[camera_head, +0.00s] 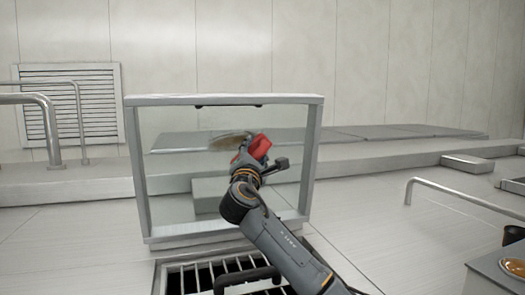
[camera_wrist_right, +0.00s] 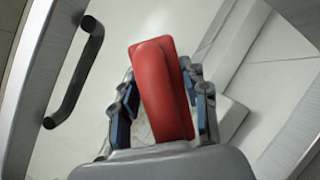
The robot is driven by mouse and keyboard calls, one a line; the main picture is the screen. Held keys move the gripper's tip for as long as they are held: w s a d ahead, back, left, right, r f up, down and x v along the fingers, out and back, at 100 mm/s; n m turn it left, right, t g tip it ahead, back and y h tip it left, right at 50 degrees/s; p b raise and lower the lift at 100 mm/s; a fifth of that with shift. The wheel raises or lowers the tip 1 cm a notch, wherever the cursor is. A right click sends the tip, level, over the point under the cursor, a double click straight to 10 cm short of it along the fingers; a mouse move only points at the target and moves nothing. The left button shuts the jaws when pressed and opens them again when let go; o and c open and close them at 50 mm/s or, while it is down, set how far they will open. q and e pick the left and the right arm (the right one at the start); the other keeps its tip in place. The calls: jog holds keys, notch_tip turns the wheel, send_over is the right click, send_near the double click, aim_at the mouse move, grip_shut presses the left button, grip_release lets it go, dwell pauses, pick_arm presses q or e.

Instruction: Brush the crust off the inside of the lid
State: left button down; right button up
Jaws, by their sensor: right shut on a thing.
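The lid (camera_head: 135,170) stands raised, a metal frame around a clear pane. A brownish crust patch (camera_head: 228,141) shows on the upper middle of the pane. My right gripper (camera_head: 247,158) is shut on a red brush (camera_head: 259,147) in front of the pane, just right of and slightly below the crust. In the right wrist view the red block of the brush (camera_wrist_right: 160,90) sits between the fingers. Its bristles are hidden, and I cannot tell whether it touches the pane. My left gripper is not in view.
A barred opening (camera_head: 205,275) lies below the lid, with a dark curved handle (camera_head: 245,277) over it. A black handle (camera_wrist_right: 75,75) also shows in the right wrist view. Metal rails stand at left (camera_head: 45,125) and right (camera_head: 455,195). A container with brown contents (camera_head: 514,267) is at lower right.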

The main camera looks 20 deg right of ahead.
jog(key=shift+a, duration=1.95)
jog(key=shift+s+a, duration=0.2)
jog(key=shift+a, duration=3.9)
jog(key=shift+a+r+p, duration=0.1)
jog(key=shift+a+p, duration=0.25)
jog(key=shift+a, duration=1.15)
jog(key=shift+s+r, duration=0.15)
jog(key=shift+r, duration=0.55)
jog(key=shift+s+r, duration=0.1)
jog(key=shift+r, duration=0.6)
jog(key=shift+d+f+b, duration=0.15)
jog(key=shift+d+b, duration=0.25)
jog(key=shift+d, duration=0.5)
jog(key=shift+w+d+b, duration=0.1)
jog(key=shift+d+b, duration=0.2)
jog(key=shift+d, duration=2.95)
jog(key=shift+w+d, duration=0.15)
jog(key=shift+d, duration=4.25)
jog(key=shift+w+d+p, duration=0.1)
jog(key=shift+d+p, duration=0.4)
jog(key=shift+d, duration=1.1)
